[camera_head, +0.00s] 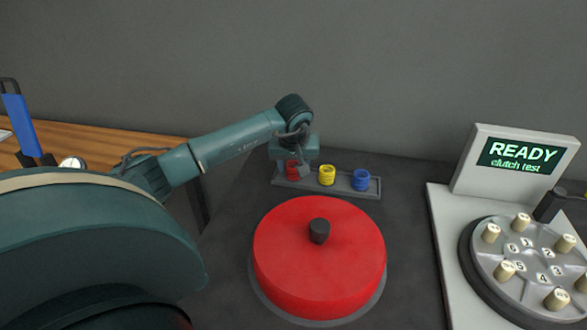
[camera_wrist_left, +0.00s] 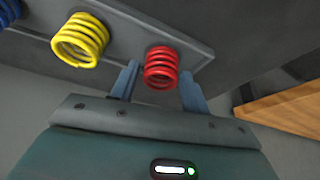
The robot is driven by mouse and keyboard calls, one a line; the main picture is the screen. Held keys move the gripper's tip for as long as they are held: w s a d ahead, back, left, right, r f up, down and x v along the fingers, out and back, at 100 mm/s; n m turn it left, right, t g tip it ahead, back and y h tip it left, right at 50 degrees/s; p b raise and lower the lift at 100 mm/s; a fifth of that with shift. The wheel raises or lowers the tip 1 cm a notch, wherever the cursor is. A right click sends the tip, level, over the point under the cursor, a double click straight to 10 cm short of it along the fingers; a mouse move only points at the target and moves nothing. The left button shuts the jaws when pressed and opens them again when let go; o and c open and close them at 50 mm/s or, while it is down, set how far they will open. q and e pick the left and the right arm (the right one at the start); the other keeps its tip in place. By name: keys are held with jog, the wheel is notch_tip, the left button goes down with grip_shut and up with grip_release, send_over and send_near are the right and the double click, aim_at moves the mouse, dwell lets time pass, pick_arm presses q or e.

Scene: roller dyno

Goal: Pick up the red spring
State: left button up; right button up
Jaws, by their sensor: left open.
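The red spring (camera_head: 292,168) stands at the left end of a grey tray (camera_head: 342,190), partly hidden by my left gripper in the head view. In the left wrist view the red spring (camera_wrist_left: 160,67) shows between the two fingers of my left gripper (camera_wrist_left: 160,82). The fingers are open, one on each side of the spring, and gaps show between them and the coils. In the head view the left gripper (camera_head: 294,167) is over the tray's left end. My right gripper is not in view.
A yellow spring (camera_head: 327,176) and a blue spring (camera_head: 361,180) stand in the same tray, to the right. A large red disc (camera_head: 318,255) with a dark knob lies in front. A screen (camera_head: 519,158) reading READY and a numbered round plate (camera_head: 541,258) are at the right.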

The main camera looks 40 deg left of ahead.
aim_at(294, 164)
pick_arm(q)
jog(key=shift+a+f, duration=0.1)
jog(key=shift+f, duration=0.15)
jog(key=shift+c, duration=0.5)
jog(key=shift+w, duration=0.1)
jog(key=c, duration=0.7)
jog(key=shift+o, duration=0.2)
notch_tip(294, 164, up, 10)
jog(key=shift+f, duration=0.25)
notch_tip(294, 164, up, 4)
jog(key=p, duration=0.3)
jog(key=shift+f, duration=0.15)
